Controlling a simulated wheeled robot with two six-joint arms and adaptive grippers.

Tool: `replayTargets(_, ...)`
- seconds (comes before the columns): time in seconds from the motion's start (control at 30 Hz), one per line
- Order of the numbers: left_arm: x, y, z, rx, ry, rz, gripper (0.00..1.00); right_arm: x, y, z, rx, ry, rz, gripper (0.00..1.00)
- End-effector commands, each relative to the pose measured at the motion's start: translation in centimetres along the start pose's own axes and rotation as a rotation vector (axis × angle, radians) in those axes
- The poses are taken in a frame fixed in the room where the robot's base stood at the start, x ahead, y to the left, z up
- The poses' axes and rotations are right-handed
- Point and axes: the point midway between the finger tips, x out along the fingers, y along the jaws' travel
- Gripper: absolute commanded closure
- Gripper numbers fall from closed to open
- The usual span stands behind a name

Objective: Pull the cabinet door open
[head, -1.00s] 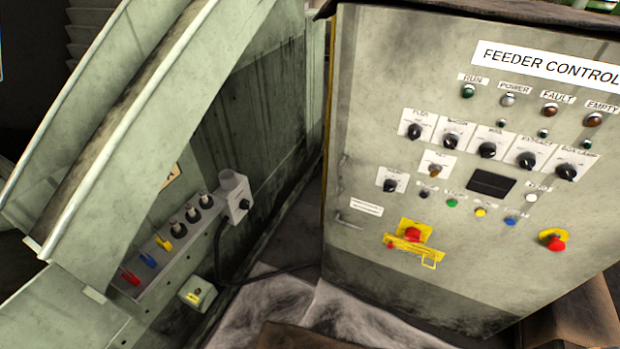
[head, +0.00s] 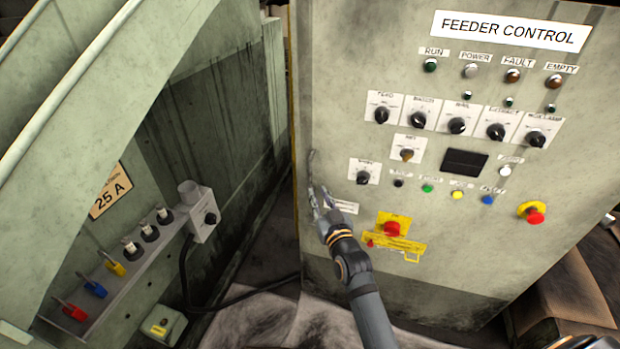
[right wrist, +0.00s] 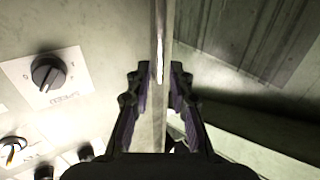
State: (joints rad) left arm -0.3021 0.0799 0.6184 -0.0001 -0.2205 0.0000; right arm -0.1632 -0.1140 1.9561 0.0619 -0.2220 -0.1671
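The feeder control cabinet (head: 400,235) has a pale, dirty green door with a white FEEDER CONTROL label at the top. My right gripper (head: 320,194) reaches from below to the door's left side, where the small door handle is; the gripper hides the handle. In the right wrist view, the two dark fingers (right wrist: 160,76) stand apart, on either side of a pale vertical strip that looks like the cabinet's edge. I cannot make out the handle between them, nor any contact.
Knobs, lamps and buttons cover the door, with a red switch on a yellow plate (head: 392,228) right of my gripper and a red emergency button (head: 535,213) farther right. At left, a green machine carries a grey socket box (head: 201,216) with a black cable. A narrow gap separates machine and cabinet.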

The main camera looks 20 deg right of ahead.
Motion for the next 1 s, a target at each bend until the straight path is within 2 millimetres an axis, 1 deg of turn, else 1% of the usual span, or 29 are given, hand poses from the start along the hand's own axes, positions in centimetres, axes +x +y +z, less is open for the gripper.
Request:
replayTargets(0.03, -0.1, 0.0, -0.1, 0.0, 0.001, 0.0, 0.6, 1.1, 0.0, -0.2, -0.001, 0.003, -0.001, 0.79)
replayTargets(0.2, 0.0, 0.0, -0.1, 0.0, 0.003, 0.0, 0.6, 4.8, 0.0, -0.1, -0.002, 0.002, -0.001, 0.79)
replayTargets(0.3, 0.1, 0.0, -0.3, 0.0, 0.004, 0.0, 0.6, 6.7, 0.0, -0.1, -0.002, 0.001, 0.0, 0.79)
replayTargets(0.4, 0.2, 0.0, -0.3, 0.0, 0.005, 0.0, 0.6, 8.0, 0.0, 0.0, -0.002, 0.001, 0.0, 0.79)
replayTargets(0.53, 0.2, 0.0, -0.3, 0.0, 0.006, 0.0, 0.6, 8.9, 0.0, 0.0, 0.0, 0.0, 0.0, 0.79)
replayTargets(0.77, 0.2, 0.0, -0.3, 0.0, 0.006, 0.0, 0.6, 9.0, 0.0, 0.1, 0.0, -0.001, 0.0, 0.79)
replayTargets(0.8, 0.2, 0.0, -0.3, 0.0, 0.006, 0.0, 0.6, 9.0, 0.0, 0.1, 0.0, -0.001, 0.0, 0.8)
replayTargets(0.93, 0.2, 0.0, -0.3, 0.0, 0.006, 0.0, 0.6, 8.9, 0.0, 0.1, 0.0, -0.001, 0.0, 0.98)
replayTargets(1.0, 0.2, 0.0, -0.3, 0.0, 0.006, 0.0, 0.6, 8.9, 0.0, 0.1, 0.0, -0.001, 0.0, 1.0)
